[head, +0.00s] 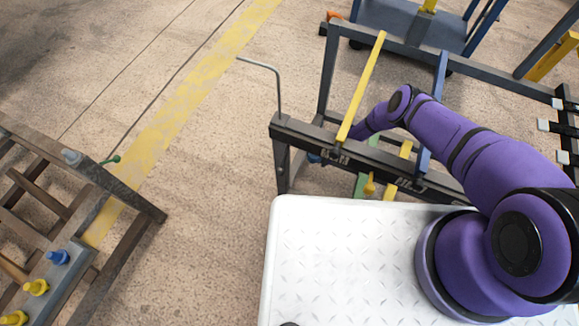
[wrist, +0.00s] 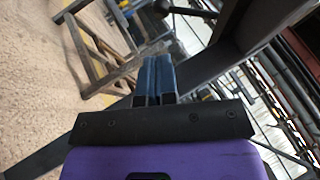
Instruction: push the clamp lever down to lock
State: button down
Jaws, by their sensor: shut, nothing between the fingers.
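My gripper (wrist: 154,62) shows in the wrist view with its two blue fingers side by side, shut and empty. In the head view my purple arm reaches over the dark rack (head: 290,130), and its far end is low behind the rack's front beam, so the fingers are mostly hidden. I cannot pick out the clamp lever for certain in either view. A long yellow bar (head: 362,87) slopes across the near rack, close to my wrist. Whether it is the lever or a rack bar, I cannot tell. I see no clear contact between the fingers and anything.
A bent grey rod (head: 268,68) rises from the rack's left end. Another rack (head: 135,200) with blue and yellow knobs stands at the left. A blue cart (head: 405,22) is behind. Open concrete floor (head: 205,165) lies between the racks.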

aim_at(283, 162)
jog(key=x, duration=1.2)
jog(key=shift+s+a+r, duration=0.3)
jog(key=shift+s+a, duration=0.05)
jog(key=shift+s, duration=0.05)
